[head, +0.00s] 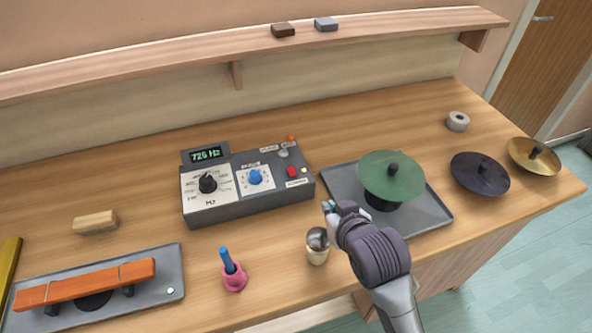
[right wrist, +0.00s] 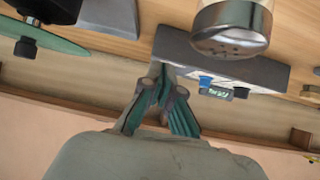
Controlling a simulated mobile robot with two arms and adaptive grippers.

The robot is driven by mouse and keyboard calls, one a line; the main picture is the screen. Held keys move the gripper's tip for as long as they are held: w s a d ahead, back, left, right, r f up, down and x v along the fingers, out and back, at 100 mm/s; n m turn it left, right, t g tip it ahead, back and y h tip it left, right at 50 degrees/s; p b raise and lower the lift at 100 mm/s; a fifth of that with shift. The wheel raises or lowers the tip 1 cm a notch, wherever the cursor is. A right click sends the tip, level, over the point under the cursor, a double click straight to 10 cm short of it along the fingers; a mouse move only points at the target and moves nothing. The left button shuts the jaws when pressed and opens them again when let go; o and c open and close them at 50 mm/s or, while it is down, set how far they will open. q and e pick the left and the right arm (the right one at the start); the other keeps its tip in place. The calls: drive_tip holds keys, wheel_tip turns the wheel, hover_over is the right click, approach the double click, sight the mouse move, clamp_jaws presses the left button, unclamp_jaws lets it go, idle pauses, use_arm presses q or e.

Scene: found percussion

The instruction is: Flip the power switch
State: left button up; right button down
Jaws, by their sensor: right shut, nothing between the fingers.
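The grey tone generator box (head: 245,205) stands on the bench with a lit display (head: 207,155), a black knob (head: 207,183) and a blue knob (head: 255,177). At its right end are a small grey toggle (head: 283,153) and a red switch (head: 292,171). Their labels are too small to read, so I cannot tell which is the power switch. My right gripper (head: 328,207) is shut and empty, apart from the box at its front right. The right wrist view shows the closed fingers (right wrist: 157,72) and the box (right wrist: 268,72) beyond. My left gripper is not in view.
A shaker with a metal cap (head: 318,240) stands just left of my right gripper. A green disc (head: 380,172) sits on a grey tray (head: 437,214) behind it. A pink holder (head: 234,281) stands front left. Bench space directly before the box is clear.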

drive_tip(key=w+a+r+t+y, duration=0.1)
drive_tip(key=w+a+r+t, duration=0.1)
drive_tip(key=w+a+r, duration=0.2)
wheel_tip(320, 180, up, 2)
drive_tip(key=shift+a+r+n, duration=0.1)
drive_tip(key=shift+a+n, duration=0.25)
drive_tip(key=shift+n, duration=0.05)
drive_tip(key=shift+w, duration=0.1)
drive_tip(key=p, duration=0.2)
hover_over(295, 181)
drive_tip(key=f, duration=0.3)
drive_tip(key=shift+w+f, duration=0.25)
drive_tip(key=shift+f, duration=0.15)
drive_tip(key=f, duration=0.3)
drive_tip(key=shift+s+f, duration=0.3)
drive_tip(key=shift+f, duration=0.3)
drive_tip(key=shift+f, duration=0.1)
